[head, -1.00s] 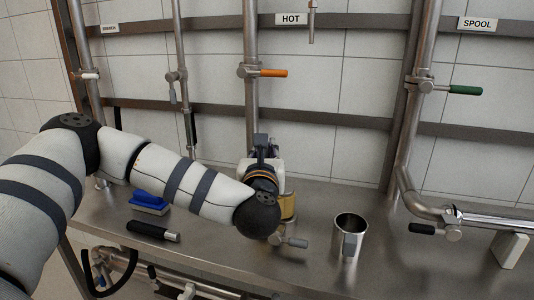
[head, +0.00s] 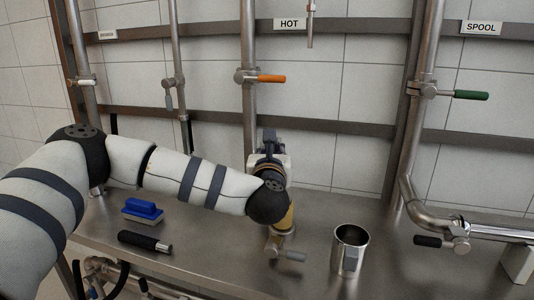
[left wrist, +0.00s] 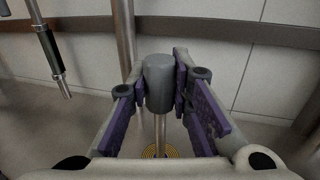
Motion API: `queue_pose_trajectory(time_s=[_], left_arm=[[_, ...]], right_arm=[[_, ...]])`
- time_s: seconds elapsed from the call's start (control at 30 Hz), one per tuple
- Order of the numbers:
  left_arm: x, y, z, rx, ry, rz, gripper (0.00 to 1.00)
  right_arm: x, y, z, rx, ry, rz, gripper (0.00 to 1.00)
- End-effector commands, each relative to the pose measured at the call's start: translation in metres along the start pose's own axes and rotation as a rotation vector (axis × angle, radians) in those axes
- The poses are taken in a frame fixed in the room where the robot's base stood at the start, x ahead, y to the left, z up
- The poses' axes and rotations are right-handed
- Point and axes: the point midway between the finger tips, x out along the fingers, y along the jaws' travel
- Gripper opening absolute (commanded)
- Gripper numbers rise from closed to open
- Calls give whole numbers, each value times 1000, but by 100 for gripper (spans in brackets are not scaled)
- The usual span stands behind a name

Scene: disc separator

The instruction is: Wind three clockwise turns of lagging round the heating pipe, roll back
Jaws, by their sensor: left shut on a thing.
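In the head view my left gripper (head: 268,148) is at the back of the steel bench, in front of the lower part of the pipe (head: 249,110) behind the HOT label; my wrist hides much of it. In the left wrist view its purple-padded fingers (left wrist: 159,85) are shut on a grey cylindrical knob (left wrist: 159,72). The knob tops a thin upright rod (left wrist: 160,132). A yellow ringed part (left wrist: 160,152) shows at the rod's foot. In the head view a golden cylinder (head: 287,218) stands below my wrist. I see no clear roll of lagging. My right gripper is out of view.
A steel cup (head: 341,268) stands right of the golden cylinder. A small grey-handled valve (head: 281,250) is in front of it. A blue brush (head: 143,208) and a black-handled tool (head: 140,242) lie left. An orange handle (head: 271,79) sticks out from the HOT pipe.

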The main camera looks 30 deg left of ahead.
Motion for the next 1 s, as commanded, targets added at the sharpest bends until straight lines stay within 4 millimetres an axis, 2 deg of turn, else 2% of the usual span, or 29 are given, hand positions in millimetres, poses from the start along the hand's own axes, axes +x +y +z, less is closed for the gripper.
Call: queue_pose_trajectory(time_s=[0.27, 0.63, 0.87, 0.93, 1.0], left_arm=[[0, 1, 5, -3, -6, 0, 0], [20, 16, 3, -2, -4, 1, 0], [22, 17, 4, -3, -6, -1, 0], [22, 17, 8, -4, -8, 0, 0], [21, 17, 22, -8, -14, 0, 0]], right_arm=[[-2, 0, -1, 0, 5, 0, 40], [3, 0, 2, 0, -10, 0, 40], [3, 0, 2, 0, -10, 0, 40], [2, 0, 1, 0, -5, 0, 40], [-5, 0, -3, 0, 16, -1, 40]])
